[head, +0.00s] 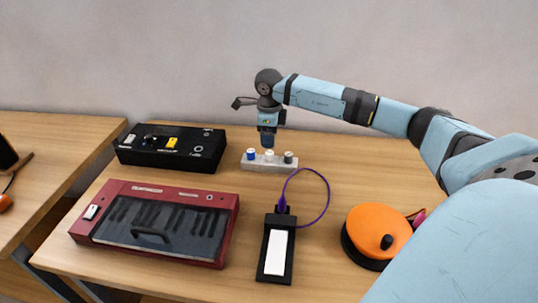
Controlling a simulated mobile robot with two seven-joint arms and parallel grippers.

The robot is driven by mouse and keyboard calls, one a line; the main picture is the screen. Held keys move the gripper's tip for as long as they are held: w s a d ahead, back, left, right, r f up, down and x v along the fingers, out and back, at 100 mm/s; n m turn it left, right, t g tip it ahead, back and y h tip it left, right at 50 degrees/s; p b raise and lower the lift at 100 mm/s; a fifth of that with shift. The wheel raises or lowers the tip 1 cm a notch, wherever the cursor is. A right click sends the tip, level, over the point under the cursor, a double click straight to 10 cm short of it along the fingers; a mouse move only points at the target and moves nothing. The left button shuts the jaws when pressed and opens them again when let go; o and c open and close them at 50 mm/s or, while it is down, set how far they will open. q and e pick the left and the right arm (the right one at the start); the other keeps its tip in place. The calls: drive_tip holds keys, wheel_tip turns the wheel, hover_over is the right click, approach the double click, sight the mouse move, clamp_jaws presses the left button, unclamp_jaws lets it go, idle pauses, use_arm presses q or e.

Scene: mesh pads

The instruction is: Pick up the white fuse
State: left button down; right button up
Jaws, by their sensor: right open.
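A small light-grey holder (257,166) stands at the back middle of the table. It carries a blue-topped fuse (251,154) at left, the white fuse (269,155) in the middle and a dark grey one (288,157) at right. My right gripper (267,146) points down just above the white fuse. It is open, though its fingers are small and partly merge with the fuse top here, so I cannot tell whether they touch it. My left gripper is not in view.
A black box (140,155) with a yellow switch stands left of the holder. A red keyboard (100,231), a black device with a white panel (277,250) and purple cable (327,205), and an orange reel (375,228) stand in front. Bare wood lies right of the holder.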

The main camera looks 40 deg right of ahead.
sight(269, 152)
wheel_tip(269, 152, down, 7)
drive_tip(key=shift+f, duration=0.2)
drive_tip(key=c, duration=1)
